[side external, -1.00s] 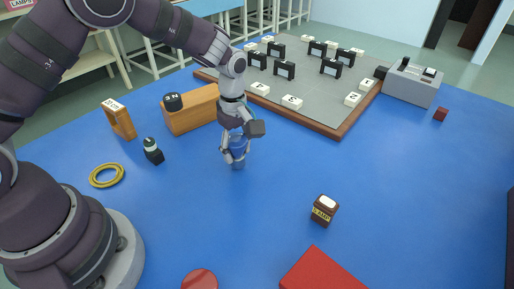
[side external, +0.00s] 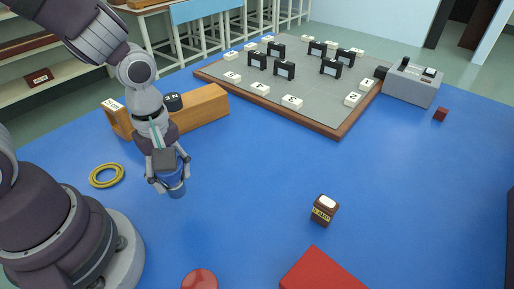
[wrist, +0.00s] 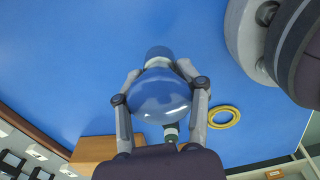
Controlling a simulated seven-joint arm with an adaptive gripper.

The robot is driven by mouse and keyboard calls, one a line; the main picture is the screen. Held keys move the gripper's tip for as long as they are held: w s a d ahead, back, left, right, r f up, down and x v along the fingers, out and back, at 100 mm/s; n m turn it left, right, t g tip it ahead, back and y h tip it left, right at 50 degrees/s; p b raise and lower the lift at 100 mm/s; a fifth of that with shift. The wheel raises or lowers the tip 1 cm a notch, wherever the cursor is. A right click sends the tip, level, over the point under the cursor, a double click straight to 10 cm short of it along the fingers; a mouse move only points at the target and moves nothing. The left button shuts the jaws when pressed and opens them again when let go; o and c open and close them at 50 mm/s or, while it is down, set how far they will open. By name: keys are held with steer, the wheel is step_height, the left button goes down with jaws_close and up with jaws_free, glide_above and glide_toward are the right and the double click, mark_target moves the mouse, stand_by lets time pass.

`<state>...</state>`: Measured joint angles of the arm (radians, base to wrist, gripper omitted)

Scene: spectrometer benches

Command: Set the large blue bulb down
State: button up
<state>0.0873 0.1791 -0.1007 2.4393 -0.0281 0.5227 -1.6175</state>
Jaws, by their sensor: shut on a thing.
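The large blue bulb (side external: 177,191) is held between the fingers of my gripper (side external: 167,185), with its lower end pointing down at the blue table. In the wrist view the shiny round bulb (wrist: 162,95) fills the space between the two fingers (wrist: 158,72), which press on its sides. Its narrower base end (wrist: 159,52) shows beyond the fingertips. I cannot tell whether the base touches the table or hangs just above it. A small black piece (wrist: 170,132) with a pale top is partly hidden behind the bulb.
A yellow ring (side external: 107,175) lies left of the gripper. A wooden block (side external: 207,110) with a black cap (side external: 173,101) and a small wooden stand (side external: 117,119) are behind. A brown lamp box (side external: 324,210) stands to the right. The middle of the blue table (side external: 255,185) is clear.

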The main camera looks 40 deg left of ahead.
steer(key=w+d+r+n, duration=0.1)
steer(key=w+d, duration=0.2)
steer(key=d, duration=0.3)
steer(key=w+d+r, duration=0.2)
steer(key=w+d, duration=0.1)
steer(key=d, duration=0.3)
steer(key=f, duration=0.8)
steer(key=shift+w+d+f, duration=0.1)
steer(key=shift+d+f, duration=0.1)
steer(key=shift+d, duration=0.1)
steer(key=o, duration=1.2)
steer(key=shift+f, duration=0.1)
